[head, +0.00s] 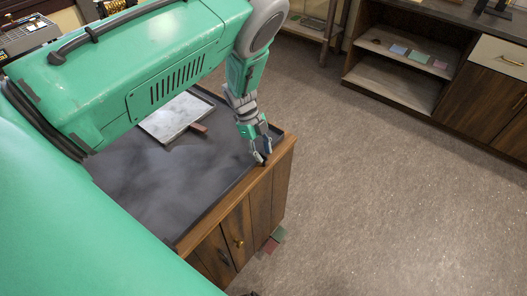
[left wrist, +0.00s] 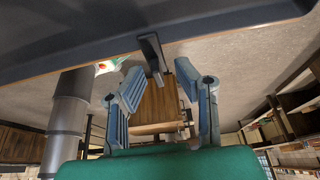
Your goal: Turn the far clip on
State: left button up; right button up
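My left gripper (head: 262,152) is at the far right corner of the dark-topped work table, pointing down at its wooden rim. In the left wrist view, the left gripper (left wrist: 163,82) is open, its two blue-grey fingers wide apart. A dark narrow piece (left wrist: 153,55), which looks like the clip, sticks out from the table edge between the fingertips. I see a gap on both sides of it; whether a finger touches it is unclear. In the head view, a small dark bit (head: 264,163) shows just under the fingertips, mostly hidden. My right gripper is not in view.
The dark table top (head: 150,185) has a raised rim and carries a pale flat panel (head: 172,118) with a brown block (head: 198,129) beside it. My green arm hides much of the table. Coloured cards (head: 272,243) lie low by the cabinet. The floor to the right is clear.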

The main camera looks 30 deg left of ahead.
pick_arm(q)
jog(key=v, duration=1.1)
jog(key=shift+r, duration=0.35)
jog(key=shift+w+a, duration=0.1)
jog(key=shift+f, duration=0.1)
